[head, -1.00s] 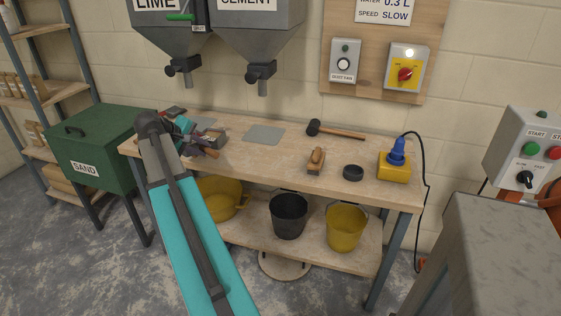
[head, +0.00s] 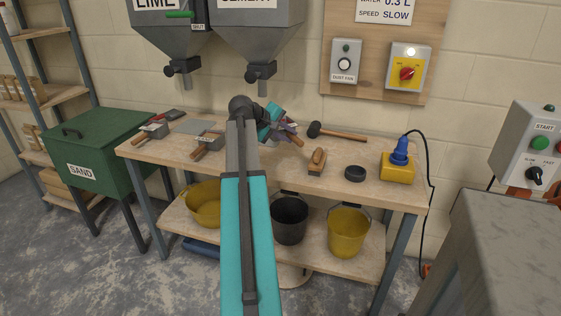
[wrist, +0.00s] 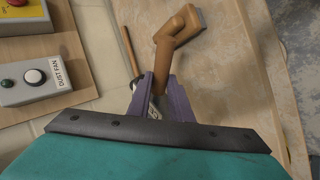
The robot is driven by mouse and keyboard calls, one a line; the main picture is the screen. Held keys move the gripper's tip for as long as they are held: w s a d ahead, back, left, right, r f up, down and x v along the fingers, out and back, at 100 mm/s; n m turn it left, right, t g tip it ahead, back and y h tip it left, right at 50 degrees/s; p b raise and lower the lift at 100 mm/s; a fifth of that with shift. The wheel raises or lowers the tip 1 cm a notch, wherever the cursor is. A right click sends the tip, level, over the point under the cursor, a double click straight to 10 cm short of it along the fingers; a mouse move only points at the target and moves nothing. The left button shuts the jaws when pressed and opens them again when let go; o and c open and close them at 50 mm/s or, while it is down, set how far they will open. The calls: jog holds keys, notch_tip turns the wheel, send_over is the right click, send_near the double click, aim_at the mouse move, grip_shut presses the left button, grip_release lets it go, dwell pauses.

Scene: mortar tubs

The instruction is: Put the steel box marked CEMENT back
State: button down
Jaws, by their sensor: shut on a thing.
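My gripper (head: 283,130), with purple fingers (wrist: 160,97), is shut on a wooden handle (wrist: 163,72) above the bench's middle. The handle also shows in the head view (head: 294,139). Two steel boxes with wooden handles stand on the bench, one at the left (head: 156,131) and one nearer the middle (head: 211,138). Their marks cannot be read. The CEMENT hopper (head: 257,40) hangs on the wall.
Right of my gripper on the bench (head: 255,184) are a mallet (head: 342,133), a wooden float (head: 317,161), a dark ring (head: 355,173) and a yellow block with a blue plug (head: 397,168). Buckets stand on the shelf below. A green SAND bin (head: 98,150) is at left.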

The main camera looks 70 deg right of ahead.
jog(key=shift+s, duration=0.1)
dwell(0.3)
jog(key=shift+f, duration=3.1)
jog(key=shift+f, duration=1.9)
jog(key=c, duration=1.6)
grip_release()
